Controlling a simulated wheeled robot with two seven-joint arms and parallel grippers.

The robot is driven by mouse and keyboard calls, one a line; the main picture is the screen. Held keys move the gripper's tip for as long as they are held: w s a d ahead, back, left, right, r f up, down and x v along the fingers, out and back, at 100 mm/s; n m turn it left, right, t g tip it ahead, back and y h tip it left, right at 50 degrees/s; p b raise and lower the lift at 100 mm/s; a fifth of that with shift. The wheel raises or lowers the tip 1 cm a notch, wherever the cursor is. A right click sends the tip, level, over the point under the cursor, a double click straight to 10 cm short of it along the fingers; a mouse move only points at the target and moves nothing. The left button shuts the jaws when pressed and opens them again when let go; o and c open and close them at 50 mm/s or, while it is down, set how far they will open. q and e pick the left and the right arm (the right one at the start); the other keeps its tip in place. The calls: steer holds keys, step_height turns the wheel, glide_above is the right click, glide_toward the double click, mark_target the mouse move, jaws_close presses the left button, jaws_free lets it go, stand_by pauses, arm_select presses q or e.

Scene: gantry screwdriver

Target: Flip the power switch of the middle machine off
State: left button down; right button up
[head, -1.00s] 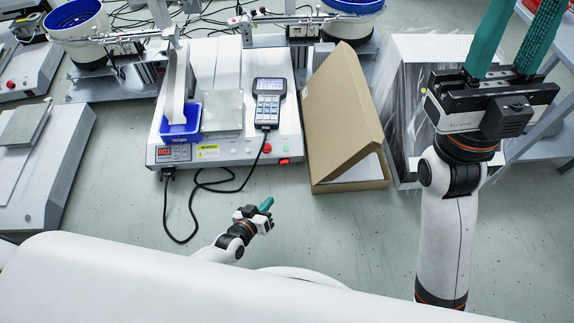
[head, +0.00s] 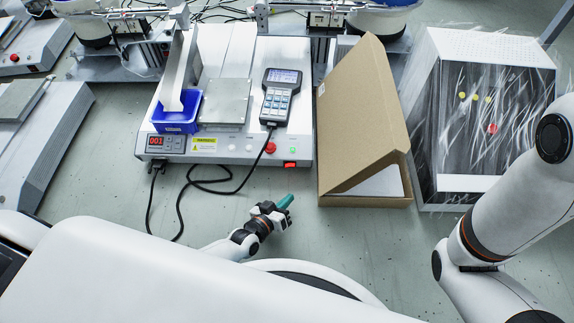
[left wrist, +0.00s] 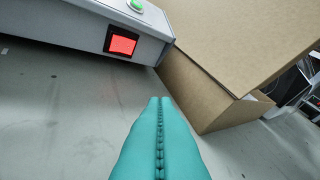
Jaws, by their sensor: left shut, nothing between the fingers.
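The middle machine (head: 222,145) is a grey-white box with a display reading 001 on its front panel. Its power switch (head: 290,164) is a red rocker at the right end of the front face. In the left wrist view the switch (left wrist: 122,42) glows red in a black frame, below a green button. My left gripper (head: 286,201) has teal fingers, shut and empty, in front of and below the switch, apart from it. In the left wrist view its fingertips (left wrist: 160,100) lie below and right of the switch. My right gripper is out of view; only its arm shows.
A cardboard box (head: 362,125) stands right beside the machine, close to the switch end. A plastic-wrapped case (head: 478,110) stands farther right. A black cable (head: 183,205) loops in front of the machine. Another machine (head: 45,140) stands at the left.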

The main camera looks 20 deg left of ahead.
arm_select(q)
steer(key=b, duration=0.4)
glide_toward(291, 166)
steer(key=w+d+f, duration=0.2)
steer(key=w, duration=0.1)
steer(key=shift+d, duration=0.35)
steer(key=shift+w+a, duration=0.25)
steer(key=shift+w, duration=0.3)
steer(key=shift+r, duration=0.1)
stand_by(0.7)
steer(key=shift+w, duration=0.15)
steer(key=shift+w+a+b, duration=0.2)
steer(key=shift+w+b, duration=0.05)
steer(key=shift+b, duration=0.1)
steer(key=shift+w+a, duration=0.1)
steer(key=shift+w, duration=0.15)
stand_by(0.7)
steer(key=shift+s, duration=0.1)
steer(key=shift+s+d+p, duration=0.3)
steer(key=shift+s, duration=0.25)
